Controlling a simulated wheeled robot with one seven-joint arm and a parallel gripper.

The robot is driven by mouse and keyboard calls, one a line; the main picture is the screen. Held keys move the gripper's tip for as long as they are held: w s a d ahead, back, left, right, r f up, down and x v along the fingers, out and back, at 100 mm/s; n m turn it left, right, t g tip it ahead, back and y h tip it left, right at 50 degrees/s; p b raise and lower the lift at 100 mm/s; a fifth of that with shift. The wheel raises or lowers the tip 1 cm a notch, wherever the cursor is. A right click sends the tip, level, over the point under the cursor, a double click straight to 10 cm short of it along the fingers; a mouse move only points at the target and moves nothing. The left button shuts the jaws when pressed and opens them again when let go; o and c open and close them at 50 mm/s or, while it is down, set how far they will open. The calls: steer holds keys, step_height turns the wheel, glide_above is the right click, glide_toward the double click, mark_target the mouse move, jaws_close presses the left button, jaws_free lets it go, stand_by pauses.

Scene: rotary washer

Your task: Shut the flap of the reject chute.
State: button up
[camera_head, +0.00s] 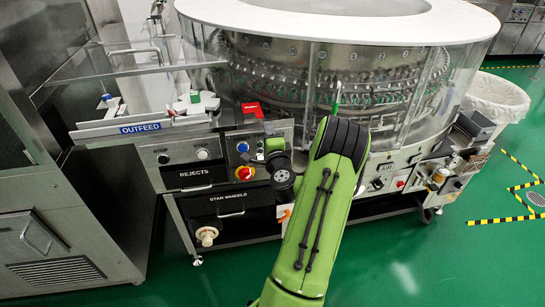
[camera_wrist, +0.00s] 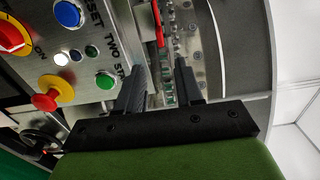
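A small red flap-like piece (camera_head: 252,109) with lettering stands raised on the deck behind the control panel, at the right end of the outfeed. A red part at the top of the wrist view (camera_wrist: 158,22) seems to be the same piece. I cannot tell for sure that it is the chute's flap. A black panel marked REJECTS (camera_head: 195,174) is on the machine's front below. My gripper (camera_wrist: 161,80) is open and empty in the wrist view, its two black fingers apart and pointing toward the deck, short of the red part. In the head view my arm mostly hides it.
The control panel (camera_head: 254,152) with blue, green and red buttons lies close left of my gripper; its red mushroom button (camera_wrist: 46,101) shows in the wrist view. The clear round guard (camera_head: 400,95) stands to the right. The OUTFEED shelf (camera_head: 140,128) is at left.

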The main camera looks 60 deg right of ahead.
steer(key=b+v, duration=0.4)
steer(key=v, duration=0.3)
steer(key=shift+b, duration=0.3)
